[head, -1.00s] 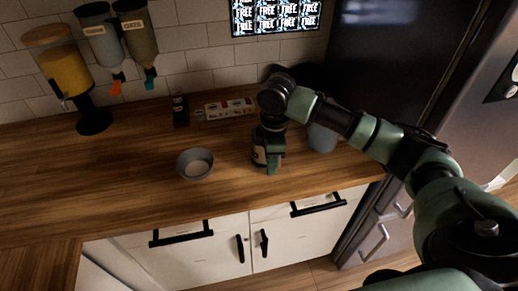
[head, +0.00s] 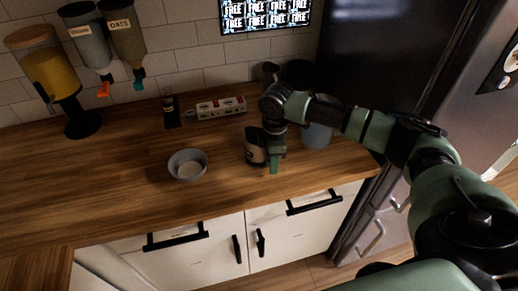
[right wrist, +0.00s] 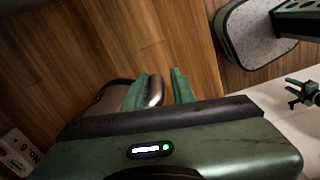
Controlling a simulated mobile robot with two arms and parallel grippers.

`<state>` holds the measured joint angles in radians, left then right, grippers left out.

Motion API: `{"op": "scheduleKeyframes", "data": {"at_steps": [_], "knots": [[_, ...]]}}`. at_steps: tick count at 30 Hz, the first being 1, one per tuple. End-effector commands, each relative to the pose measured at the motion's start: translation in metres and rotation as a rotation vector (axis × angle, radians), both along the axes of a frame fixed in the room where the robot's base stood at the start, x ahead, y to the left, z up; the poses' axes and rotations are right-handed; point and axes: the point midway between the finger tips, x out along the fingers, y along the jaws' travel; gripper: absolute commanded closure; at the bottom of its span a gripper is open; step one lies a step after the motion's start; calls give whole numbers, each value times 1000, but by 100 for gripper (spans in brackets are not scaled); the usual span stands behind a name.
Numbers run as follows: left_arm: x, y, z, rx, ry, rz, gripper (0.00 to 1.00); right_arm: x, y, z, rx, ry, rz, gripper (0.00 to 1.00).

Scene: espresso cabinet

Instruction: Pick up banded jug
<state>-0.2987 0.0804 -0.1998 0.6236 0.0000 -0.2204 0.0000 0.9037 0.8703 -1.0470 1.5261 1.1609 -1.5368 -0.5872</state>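The banded jug (head: 255,148) stands on the wooden counter, dark with a pale band, partly hidden by my right gripper. My right gripper (head: 271,166) points down at the jug's right side. In the right wrist view, the jug (right wrist: 108,103) shows as a brownish body with a shiny metal rim or handle. The green fingertips of my right gripper (right wrist: 160,88) are apart, with the shiny edge between them and a gap to the right finger. My left gripper (right wrist: 305,92) shows small at the right edge of the wrist view, its two prongs apart.
A grey bowl (head: 188,165) stands left of the jug. A blue-grey container (head: 318,132) is right of it, partly behind my arm. A carton (head: 220,108), a small dark bottle (head: 171,111) and dispensers (head: 48,72) stand along the wall. The front left counter is clear.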

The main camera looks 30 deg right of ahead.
Motion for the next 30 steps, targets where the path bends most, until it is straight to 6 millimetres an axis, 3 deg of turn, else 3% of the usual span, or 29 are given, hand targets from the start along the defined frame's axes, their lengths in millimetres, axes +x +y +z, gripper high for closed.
{"op": "scheduleKeyframes", "data": {"at_steps": [9, 12, 30], "knots": [[0, 0, 1, 0, 0, 0, 64, 0, 0, -8, 0, 0, 1, 75], [-1, 0, 1, 0, 1, -1, 64, 0, 0, -8, 0, 0, 1, 100], [-2, 0, 1, 1, 4, 0, 64, 0, 0, -7, 0, -1, 1, 100]]}}
